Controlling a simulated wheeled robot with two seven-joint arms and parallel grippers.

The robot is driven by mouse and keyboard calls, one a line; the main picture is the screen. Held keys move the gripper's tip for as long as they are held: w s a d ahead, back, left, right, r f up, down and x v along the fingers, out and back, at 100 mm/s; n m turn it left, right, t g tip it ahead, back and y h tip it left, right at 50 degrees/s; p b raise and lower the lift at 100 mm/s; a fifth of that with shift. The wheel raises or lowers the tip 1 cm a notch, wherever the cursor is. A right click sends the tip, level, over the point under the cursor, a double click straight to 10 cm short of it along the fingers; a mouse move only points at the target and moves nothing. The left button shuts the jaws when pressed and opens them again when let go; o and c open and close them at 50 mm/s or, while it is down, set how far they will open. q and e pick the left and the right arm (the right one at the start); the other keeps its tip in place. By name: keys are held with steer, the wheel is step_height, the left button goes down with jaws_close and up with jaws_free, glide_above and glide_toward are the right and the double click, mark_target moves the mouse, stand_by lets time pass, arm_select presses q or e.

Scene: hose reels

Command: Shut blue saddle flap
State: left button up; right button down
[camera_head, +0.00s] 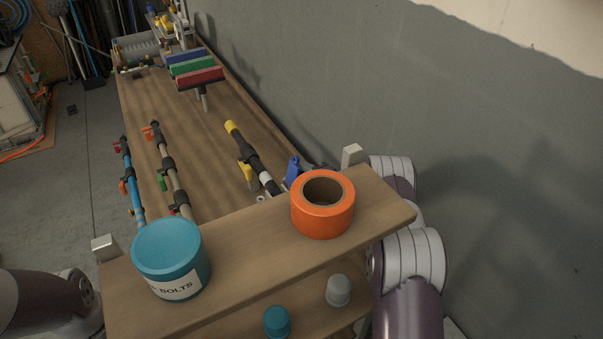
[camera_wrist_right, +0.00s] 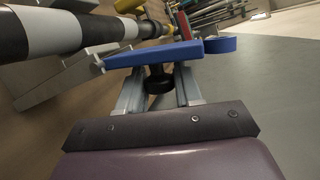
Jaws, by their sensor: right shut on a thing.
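The blue saddle flap (camera_head: 292,170) stands up beside a black and white hose piece (camera_head: 255,165) with a yellow end, just behind the orange tape roll. In the right wrist view the flap (camera_wrist_right: 150,54) is a flat blue plate with a round blue end, across my fingertips. A black knob (camera_wrist_right: 158,80) under it sits between the fingers. My right gripper (camera_wrist_right: 160,76) is shut on this knob of the flap. In the head view the right gripper (camera_head: 318,166) is mostly hidden behind the tape and shelf. My left arm shows at lower left, its gripper out of view.
A shelf (camera_head: 245,240) in front carries an orange tape roll (camera_head: 322,218) and a teal bolts tub (camera_head: 168,255). Blue (camera_head: 133,190) and tan (camera_head: 170,170) hose pieces lie left on the bench. A grey wall (camera_head: 480,150) bounds the right side.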

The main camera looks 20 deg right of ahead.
steer(key=n, duration=0.1)
steer(key=a+r+n+h, duration=0.1)
steer(key=n, duration=0.1)
steer(key=shift+s+a+g, duration=0.1)
steer(key=shift+s+g, duration=0.05)
steer(key=shift+g, duration=0.15)
steer(key=c, duration=0.8)
jaws_free()
steer(key=shift+s, duration=0.1)
steer(key=b+v, duration=0.3)
steer(key=v, duration=0.9)
steer(key=shift+s+r, duration=0.2)
steer(key=shift+s, duration=0.15)
